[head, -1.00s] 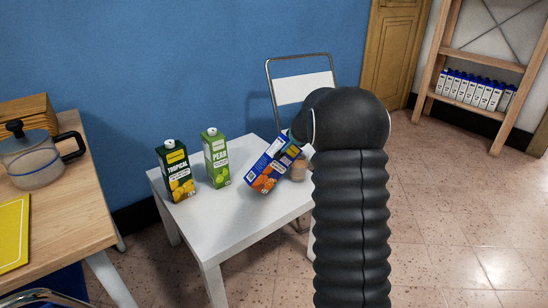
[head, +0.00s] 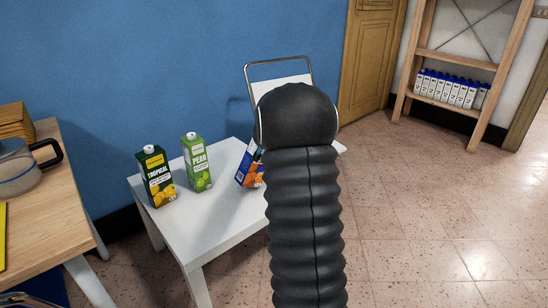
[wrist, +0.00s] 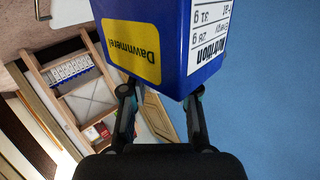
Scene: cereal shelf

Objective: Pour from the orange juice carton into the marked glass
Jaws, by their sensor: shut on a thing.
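The orange juice carton (head: 246,172), blue with an orange picture, is over the white table (head: 215,221), mostly hidden behind my arm in the head view. Its visible edge leans. In the wrist view the carton (wrist: 207,45) fills the top, with a yellow "Dawnmere" label and a white nutrition panel, both upside down. My gripper (wrist: 160,97) is shut on it, a finger on each side. In the head view the gripper is hidden behind my dark arm. The marked glass does not show now; my arm covers that part of the table.
A tropical juice carton (head: 155,178) and a green pear carton (head: 197,163) stand on the table left of the held carton. A folding chair (head: 280,72) is behind. A shelf (head: 455,60) stands at right; floor there is clear.

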